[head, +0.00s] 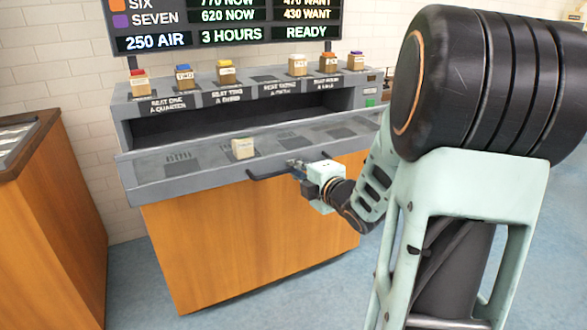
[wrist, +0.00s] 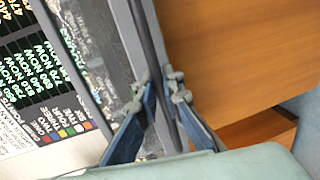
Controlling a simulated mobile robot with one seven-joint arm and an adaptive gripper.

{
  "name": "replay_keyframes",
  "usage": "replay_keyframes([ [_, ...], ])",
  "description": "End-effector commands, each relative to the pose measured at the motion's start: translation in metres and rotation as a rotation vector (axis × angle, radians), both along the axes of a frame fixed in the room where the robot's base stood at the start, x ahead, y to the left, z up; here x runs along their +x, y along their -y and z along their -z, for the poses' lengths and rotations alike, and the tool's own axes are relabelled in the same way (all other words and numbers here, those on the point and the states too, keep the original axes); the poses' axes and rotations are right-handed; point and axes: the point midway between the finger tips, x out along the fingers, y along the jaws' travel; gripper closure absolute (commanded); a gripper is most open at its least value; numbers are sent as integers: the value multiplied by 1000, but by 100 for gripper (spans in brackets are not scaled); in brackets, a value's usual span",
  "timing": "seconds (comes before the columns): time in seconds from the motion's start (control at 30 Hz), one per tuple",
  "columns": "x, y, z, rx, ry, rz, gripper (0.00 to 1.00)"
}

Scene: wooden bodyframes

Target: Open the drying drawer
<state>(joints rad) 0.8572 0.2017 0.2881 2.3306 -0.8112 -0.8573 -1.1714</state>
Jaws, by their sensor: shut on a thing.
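The drying drawer (head: 200,180) is a grey, shallow unit with dark slotted patches, standing out in front of the dark opening in the grey cabinet. A dark bar handle (head: 262,175) runs along its front edge. My gripper (head: 295,165) is at the right part of this handle. In the wrist view my gripper (wrist: 162,82) has one blue-grey finger on each side of the dark handle bar (wrist: 150,35) and is shut on it. The fingers hide part of the bar. A small pale block (head: 242,148) sits on the drawer near its middle.
Several wooden blocks with coloured tops, one red-topped (head: 139,82), stand along the cabinet's top. A display board (head: 230,20) hangs behind. A wooden counter (head: 50,220) stands at left. Blue floor (head: 375,260) is open to the right of the wooden base (head: 240,245).

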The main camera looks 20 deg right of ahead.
Motion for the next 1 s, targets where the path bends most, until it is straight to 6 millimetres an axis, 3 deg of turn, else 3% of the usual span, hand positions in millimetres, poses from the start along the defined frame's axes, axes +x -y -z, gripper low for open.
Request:
replay_keyframes([
  [0.43, -2, 1, 0, 0, 1, 1, 100],
  [0.47, -2, 1, 0, 0, 1, 1, 90],
  [0.6, -2, 0, 0, 0, 1, 1, 74],
  [1.0, -9, 1, -1, 0, 0, 2, 74],
])
